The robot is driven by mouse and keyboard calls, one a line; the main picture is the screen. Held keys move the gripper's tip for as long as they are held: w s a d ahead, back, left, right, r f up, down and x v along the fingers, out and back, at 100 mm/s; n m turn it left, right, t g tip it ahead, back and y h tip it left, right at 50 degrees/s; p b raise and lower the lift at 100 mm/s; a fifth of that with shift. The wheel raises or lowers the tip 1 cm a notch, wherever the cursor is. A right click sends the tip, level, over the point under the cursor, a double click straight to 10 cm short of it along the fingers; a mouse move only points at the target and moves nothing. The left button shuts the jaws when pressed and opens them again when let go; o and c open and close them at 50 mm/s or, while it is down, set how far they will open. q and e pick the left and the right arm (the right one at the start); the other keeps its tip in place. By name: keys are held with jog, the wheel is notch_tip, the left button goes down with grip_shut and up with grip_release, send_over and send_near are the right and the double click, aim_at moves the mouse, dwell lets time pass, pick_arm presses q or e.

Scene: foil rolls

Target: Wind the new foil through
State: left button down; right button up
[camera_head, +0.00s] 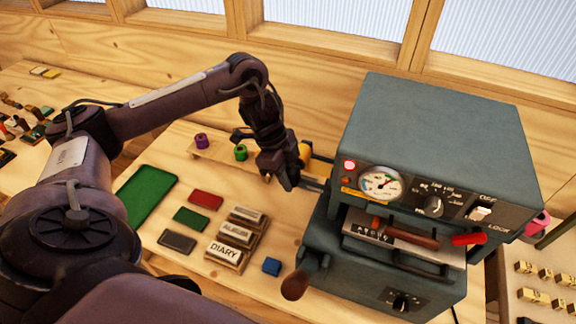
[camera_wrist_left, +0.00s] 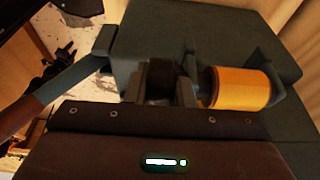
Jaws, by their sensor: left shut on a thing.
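The blue-grey foil press (camera_head: 430,125) stands right of centre in the head view. A gold foil roll (camera_head: 304,152) sits at its left side, partly hidden behind my left gripper. In the left wrist view the gold roll (camera_wrist_left: 240,88) lies just right of the fingers, on a spindle between grey brackets. My left gripper (camera_head: 282,180) is beside the press, shut on a dark round knob-like part (camera_wrist_left: 160,76), in line with the roll. I cannot tell any foil strip apart. A pink roll (camera_head: 538,222) is at the press's right side. My right gripper is not in view.
Purple (camera_head: 201,141) and green (camera_head: 240,152) rolls stand on a wooden rack behind my left arm. A green tray (camera_head: 146,194), coloured blocks and the DIARY type block (camera_head: 225,252) lie on the bench. A lever handle (camera_head: 294,286) sticks out at the press's front left.

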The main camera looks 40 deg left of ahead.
pick_arm(q)
jog(key=y, duration=0.3)
jog(key=shift+w+d+r+g+p, duration=0.1)
jog(key=shift+w+r+g+p, duration=0.1)
jog(key=shift+g+p, duration=0.15)
jog(key=shift+s+f+y, duration=0.1)
jog(key=shift+s+y, duration=0.05)
jog(key=shift+y, duration=0.95)
jog(key=shift+s+f+g+y, duration=0.1)
jog(key=shift+g+y, duration=0.15)
jog(key=shift+y, duration=0.05)
jog(key=c, duration=1.2)
grip_release()
jog(key=shift+c, duration=0.2)
jog(key=shift+w+d+r, duration=0.1)
jog(key=shift+d+r, duration=0.15)
jog(key=shift+r, duration=1.05)
jog(key=shift+w+d+r, duration=0.1)
jog(key=shift+d+r, duration=0.15)
jog(key=shift+r, duration=1)
jog(key=shift+w+d+r, duration=0.1)
jog(key=shift+d+r, duration=0.15)
jog(key=shift+r, duration=1.05)
